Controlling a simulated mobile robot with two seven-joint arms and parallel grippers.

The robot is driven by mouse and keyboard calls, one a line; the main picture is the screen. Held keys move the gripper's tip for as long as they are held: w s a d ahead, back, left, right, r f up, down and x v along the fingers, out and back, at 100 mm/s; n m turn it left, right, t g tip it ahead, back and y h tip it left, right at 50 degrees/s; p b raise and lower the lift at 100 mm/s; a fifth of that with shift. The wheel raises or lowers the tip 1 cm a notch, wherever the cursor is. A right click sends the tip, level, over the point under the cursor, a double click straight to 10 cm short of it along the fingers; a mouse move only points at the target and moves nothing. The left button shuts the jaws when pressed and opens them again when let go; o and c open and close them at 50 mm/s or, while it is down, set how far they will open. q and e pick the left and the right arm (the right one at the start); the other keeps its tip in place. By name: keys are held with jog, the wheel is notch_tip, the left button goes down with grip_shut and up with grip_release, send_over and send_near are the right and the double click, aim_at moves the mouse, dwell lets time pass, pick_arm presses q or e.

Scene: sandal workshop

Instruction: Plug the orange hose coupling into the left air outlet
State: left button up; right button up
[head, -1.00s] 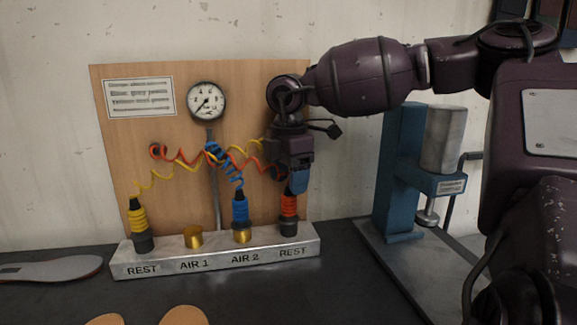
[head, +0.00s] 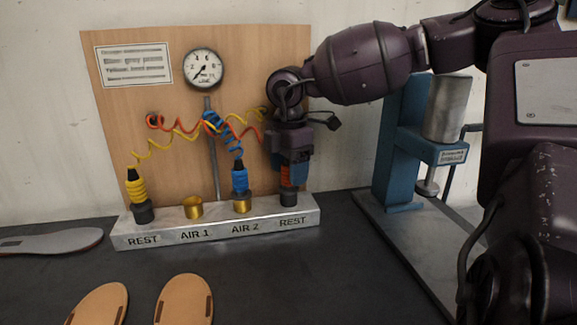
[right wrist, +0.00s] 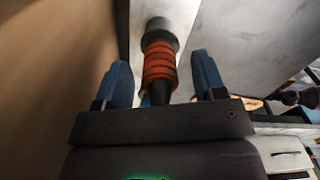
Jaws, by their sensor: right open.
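The orange hose coupling (head: 287,196) stands upright on the right REST post of the metal rail (head: 215,232), partly hidden by my right gripper (head: 292,178). My right gripper is open and points down, its blue fingers around the upper part of the coupling. In the right wrist view the orange coupling (right wrist: 159,68) lies between the two open blue fingers (right wrist: 168,85), apart from both. The left air outlet, AIR 1 (head: 193,208), is a brass socket with nothing in it. My left gripper is not in view.
The blue coupling (head: 240,180) stands on AIR 2 (head: 242,206), close left of my right gripper. The yellow coupling (head: 136,188) is on the left REST. Coiled hoses cross the wooden board (head: 245,100). A blue press (head: 400,150) stands right; soles (head: 185,299) lie in front.

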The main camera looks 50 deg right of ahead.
jog(key=shift+c, duration=0.5)
jog(key=c, duration=0.8)
jog(key=shift+r+p, duration=0.3)
jog(key=shift+r, duration=6.25)
